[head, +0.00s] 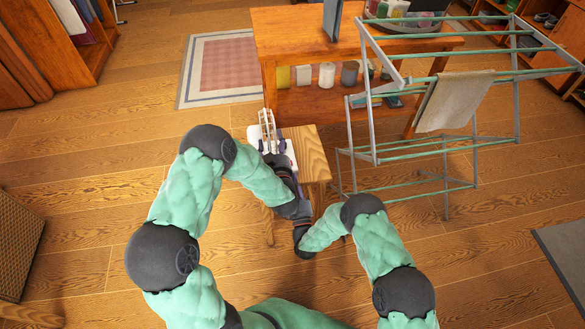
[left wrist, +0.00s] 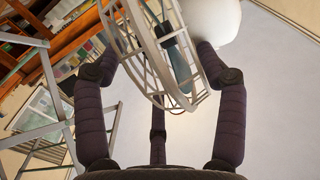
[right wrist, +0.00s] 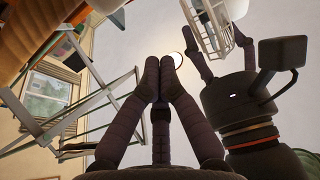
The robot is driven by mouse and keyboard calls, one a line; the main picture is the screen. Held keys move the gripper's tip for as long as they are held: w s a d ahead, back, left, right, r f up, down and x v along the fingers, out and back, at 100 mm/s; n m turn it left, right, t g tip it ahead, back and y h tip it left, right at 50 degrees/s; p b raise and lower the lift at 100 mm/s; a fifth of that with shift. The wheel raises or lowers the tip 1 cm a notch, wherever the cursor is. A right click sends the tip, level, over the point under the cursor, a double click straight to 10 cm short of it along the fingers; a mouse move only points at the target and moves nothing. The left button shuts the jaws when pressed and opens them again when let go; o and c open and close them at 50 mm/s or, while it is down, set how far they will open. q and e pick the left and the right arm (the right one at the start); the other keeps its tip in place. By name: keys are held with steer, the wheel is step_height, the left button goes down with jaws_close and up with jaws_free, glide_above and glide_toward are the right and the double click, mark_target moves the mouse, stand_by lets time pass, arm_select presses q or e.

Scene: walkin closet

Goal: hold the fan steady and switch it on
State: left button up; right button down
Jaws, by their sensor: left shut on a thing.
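The fan (head: 267,127) is white with a wire cage. It stands on a small wooden stool (head: 312,160). In the left wrist view its cage (left wrist: 150,55) and a round white part (left wrist: 212,18) show between my left fingers. My left gripper (head: 272,151) is shut on the fan, and its arm hides part of it in the head view. My right gripper (right wrist: 160,68) is shut and empty, its fingertips together, below and nearer than the fan. In the right wrist view the fan cage (right wrist: 207,28) is at upper right beside my left gripper. The fan's switch cannot be made out.
A metal drying rack (head: 445,145) with a beige towel (head: 453,100) stands right of the stool. A wooden shelf island (head: 290,35) with jars is behind it. A rug (head: 222,70) lies at back left. The floor left of the stool is clear.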

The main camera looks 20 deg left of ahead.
steer(key=shift+v, duration=1.2)
arm_select(q)
steer(key=o, duration=1.8)
steer(key=shift+c, duration=0.2)
